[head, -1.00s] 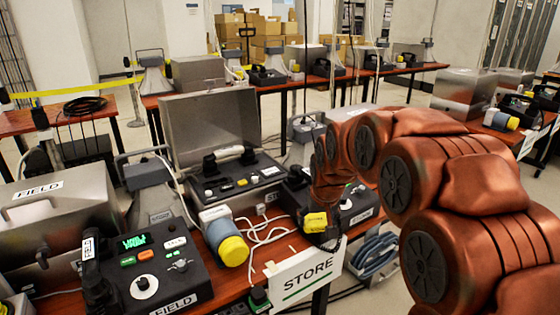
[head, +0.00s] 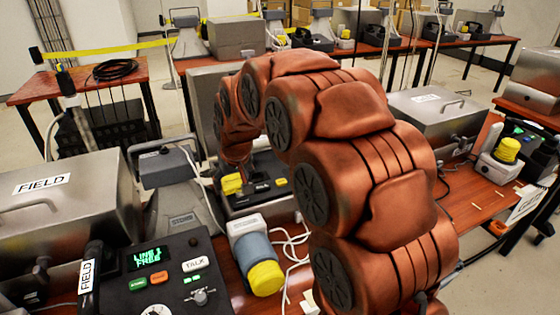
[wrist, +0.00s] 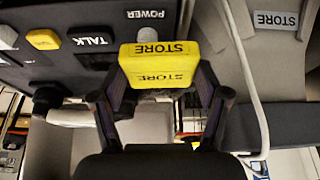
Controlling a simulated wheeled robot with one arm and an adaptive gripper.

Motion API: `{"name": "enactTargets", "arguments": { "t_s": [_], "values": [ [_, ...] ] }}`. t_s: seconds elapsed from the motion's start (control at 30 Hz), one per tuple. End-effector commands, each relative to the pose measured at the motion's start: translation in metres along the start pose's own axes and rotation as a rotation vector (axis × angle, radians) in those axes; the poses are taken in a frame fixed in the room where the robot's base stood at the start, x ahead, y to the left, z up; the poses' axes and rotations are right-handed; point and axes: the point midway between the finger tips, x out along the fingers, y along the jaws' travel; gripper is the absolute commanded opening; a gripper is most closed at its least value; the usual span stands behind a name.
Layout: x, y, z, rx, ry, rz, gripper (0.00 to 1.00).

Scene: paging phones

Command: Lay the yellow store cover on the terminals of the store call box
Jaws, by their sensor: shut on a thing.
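My gripper (wrist: 160,90) is shut on the yellow store cover (wrist: 160,65), a small block marked STORE. In the head view the cover (head: 232,184) hangs at the left part of a dark call box panel (head: 250,200) with a raised grey lid, partly hidden by my arm. In the wrist view the panel (wrist: 75,62) carries TALK and POWER labels. A grey horn speaker beside it has a STORE label (wrist: 275,19). I cannot make out the terminals, nor whether the cover touches the panel.
The FIELD call box (head: 165,275) is at the front left, with a FIELD case (head: 70,205) behind it. A white cable (wrist: 245,75) runs beside the gripper.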

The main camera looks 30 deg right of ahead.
Motion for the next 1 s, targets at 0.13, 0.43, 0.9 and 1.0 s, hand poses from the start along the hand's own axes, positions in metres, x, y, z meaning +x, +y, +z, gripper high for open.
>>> {"name": "enactTargets", "arguments": {
  "t_s": [0.13, 0.43, 0.9, 1.0],
  "values": [
    [-0.010, 0.028, 0.007, 0.012, -0.004, 0.005, 0.33],
    [-0.032, 0.101, 0.043, 0.028, -0.015, 0.009, 0.33],
    [-0.068, 0.174, 0.105, 0.046, -0.006, 0.015, 0.33],
    [-0.070, 0.179, 0.111, 0.047, -0.002, 0.017, 0.33]
  ]
}}
